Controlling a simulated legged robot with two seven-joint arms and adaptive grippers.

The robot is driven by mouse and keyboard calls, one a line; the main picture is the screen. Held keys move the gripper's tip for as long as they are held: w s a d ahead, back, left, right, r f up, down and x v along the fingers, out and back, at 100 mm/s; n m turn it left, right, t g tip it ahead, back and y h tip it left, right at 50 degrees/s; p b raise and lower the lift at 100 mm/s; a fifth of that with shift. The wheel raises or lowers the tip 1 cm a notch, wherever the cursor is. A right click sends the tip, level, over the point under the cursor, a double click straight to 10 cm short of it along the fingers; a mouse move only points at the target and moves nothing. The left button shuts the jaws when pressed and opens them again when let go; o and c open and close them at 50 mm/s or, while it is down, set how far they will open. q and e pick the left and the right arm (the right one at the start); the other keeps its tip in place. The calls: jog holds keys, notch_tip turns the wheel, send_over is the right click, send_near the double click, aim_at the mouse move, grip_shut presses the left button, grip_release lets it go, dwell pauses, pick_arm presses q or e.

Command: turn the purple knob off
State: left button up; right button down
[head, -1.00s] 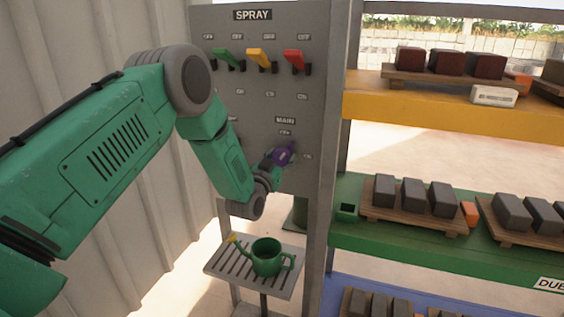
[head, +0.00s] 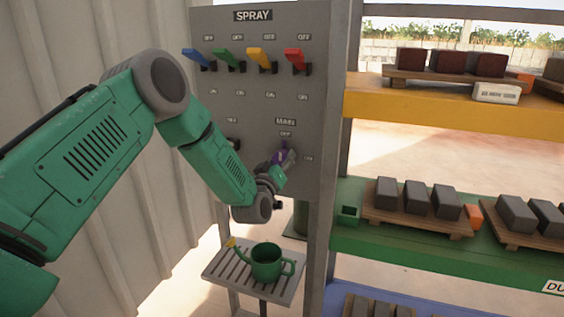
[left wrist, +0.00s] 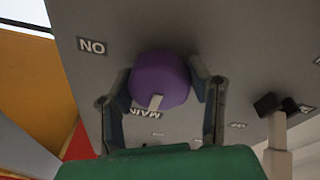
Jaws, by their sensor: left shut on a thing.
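The purple knob (head: 277,158) sits on the grey panel under the MAIN label, with OFF above it and ON to its right. It also shows in the left wrist view (left wrist: 160,78), between my two fingers. There its white pointer mark faces the upside-down MAIN label, away from the ON label. My left gripper (head: 284,160) is shut on the knob, one finger on each side. In the head view the gripper hides part of the knob. My right gripper is not in view.
Blue (head: 195,57), green (head: 230,60), yellow (head: 259,59) and red (head: 296,59) levers line the panel (head: 330,40) above. A green watering can (head: 266,262) stands on a slatted shelf (head: 222,266) below. Shelves with dark blocks are on the right.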

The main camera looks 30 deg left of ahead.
pick_arm(q)
jog(key=shift+s+f, duration=0.1)
jog(key=shift+f, duration=0.35)
jog(key=o, duration=1.2)
jog(key=shift+c, duration=0.2)
jog(key=shift+r, duration=0.1)
jog(key=shift+r, duration=0.1)
jog(key=v, duration=1.1)
jog(key=shift+s, duration=0.4)
